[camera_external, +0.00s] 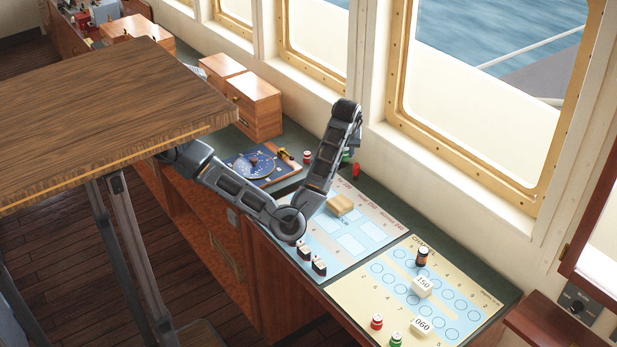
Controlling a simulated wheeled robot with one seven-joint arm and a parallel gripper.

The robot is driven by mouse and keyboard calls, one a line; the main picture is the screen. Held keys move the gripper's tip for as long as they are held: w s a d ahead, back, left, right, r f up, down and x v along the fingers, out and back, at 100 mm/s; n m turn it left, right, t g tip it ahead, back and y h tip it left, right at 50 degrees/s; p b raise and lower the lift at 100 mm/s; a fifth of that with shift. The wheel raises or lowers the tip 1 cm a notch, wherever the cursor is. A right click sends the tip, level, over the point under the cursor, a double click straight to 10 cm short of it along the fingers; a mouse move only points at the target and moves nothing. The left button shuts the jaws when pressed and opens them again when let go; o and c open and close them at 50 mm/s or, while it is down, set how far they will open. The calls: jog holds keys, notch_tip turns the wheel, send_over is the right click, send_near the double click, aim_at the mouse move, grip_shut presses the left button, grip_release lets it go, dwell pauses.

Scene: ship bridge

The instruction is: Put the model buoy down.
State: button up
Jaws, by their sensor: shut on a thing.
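My arm reaches over the counter from the left, its elbow low and its forearm rising to a bent wrist. My gripper (352,142) points down behind the forearm, mostly hidden, so its fingers are hard to see. It is shut on a small, partly hidden green thing (346,156), which seems to be the model buoy; its shape is unclear. A small red piece (356,170) is just below and to the right. Whether the held thing touches the counter cannot be told.
A blue-and-white chart board (375,232) holds a wooden block (340,205) and two dark-and-white pieces. A cream board (465,290) holds a dark jar (422,257), number blocks and red and green pieces. Wooden boxes (255,105) and a dial plate (250,165) stand left; windows line the back.

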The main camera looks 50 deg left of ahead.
jog(key=a+n+g+y, duration=0.15)
jog(key=a+n, duration=0.35)
jog(key=a, duration=0.9)
jog(key=n+g+h+b, duration=0.15)
jog(key=n+g, duration=0.35)
jog(key=n, duration=0.7)
send_over(228, 148)
jog(key=d, duration=0.1)
jog(key=f, duration=1.2)
jog(key=w+f, duration=0.1)
jog(key=f, duration=0.5)
jog(key=shift+d, duration=0.1)
jog(key=shift+f+p, duration=0.55)
jog(key=shift+f, duration=1.45)
